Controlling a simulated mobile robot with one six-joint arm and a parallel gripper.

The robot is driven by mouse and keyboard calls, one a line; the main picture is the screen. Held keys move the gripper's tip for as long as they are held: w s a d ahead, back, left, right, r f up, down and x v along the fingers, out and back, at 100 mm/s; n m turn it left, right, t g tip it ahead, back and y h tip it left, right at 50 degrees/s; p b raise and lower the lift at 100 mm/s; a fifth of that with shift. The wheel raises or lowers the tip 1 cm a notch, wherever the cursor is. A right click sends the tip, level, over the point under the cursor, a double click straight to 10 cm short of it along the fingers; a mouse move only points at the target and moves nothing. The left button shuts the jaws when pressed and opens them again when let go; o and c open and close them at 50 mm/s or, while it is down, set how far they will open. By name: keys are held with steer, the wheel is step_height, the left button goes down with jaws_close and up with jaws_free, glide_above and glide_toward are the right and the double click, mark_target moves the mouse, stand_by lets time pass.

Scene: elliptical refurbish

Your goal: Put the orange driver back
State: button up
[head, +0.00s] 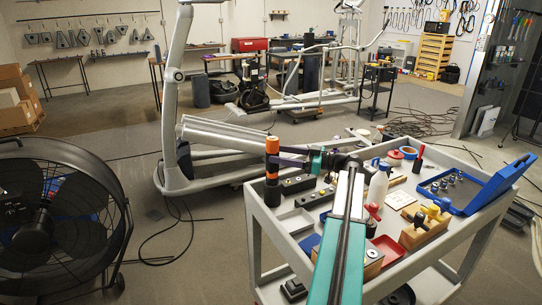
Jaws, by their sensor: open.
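The orange driver (272,172) has an orange handle with dark bands and stands upright at the near left corner of the grey cart (262,228). Its lower end meets a black block-like base, and I cannot tell how deep it sits. My gripper (283,156) reaches in from the right, with its dark fingers pointing left at the upper part of the handle. The gripper is open. The fingertips are beside or around the handle; I cannot tell whether they touch it.
A large fan (52,220) stands left.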

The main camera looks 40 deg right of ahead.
steer(key=v, duration=0.7)
steer(key=shift+b, duration=0.45)
